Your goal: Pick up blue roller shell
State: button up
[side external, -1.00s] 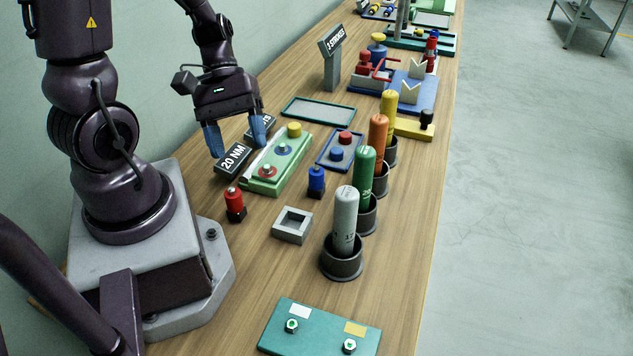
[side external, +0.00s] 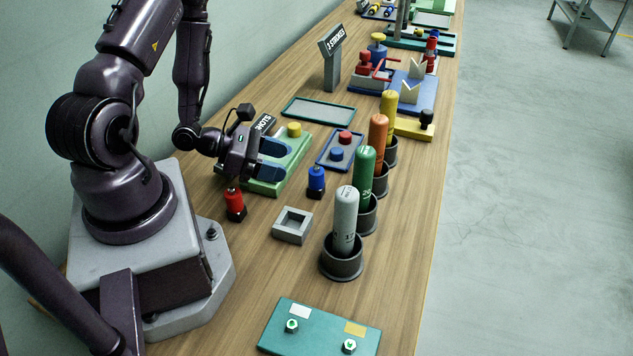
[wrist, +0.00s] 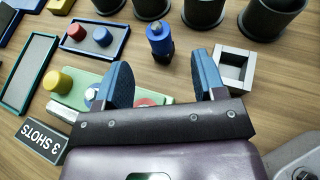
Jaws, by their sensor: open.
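A blue cylinder (side external: 316,179), which I take for the blue roller shell, stands upright on the table with a black base. It also shows in the wrist view (wrist: 160,38), beyond the fingertips and roughly between their lines. My gripper (side external: 284,158) is open and empty, its blue fingers (wrist: 160,72) pointing right in the side view. It hovers over the front of the green block, apart from the blue cylinder. A similar red cylinder (side external: 235,202) on a black base stands below my gripper in the side view.
A grey square holder (side external: 293,226) stands near the blue cylinder. To its right is a row of dark cups with grey (side external: 345,215), green (side external: 365,180), orange and yellow cylinders. A blue tray (side external: 325,160) with red and blue pieces lies behind.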

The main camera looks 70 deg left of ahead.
aim_at(313, 169)
jog(key=x, duration=0.8)
jog(key=shift+w, duration=0.35)
jog(key=c, duration=1.1)
jog(key=shift+o, duration=0.2)
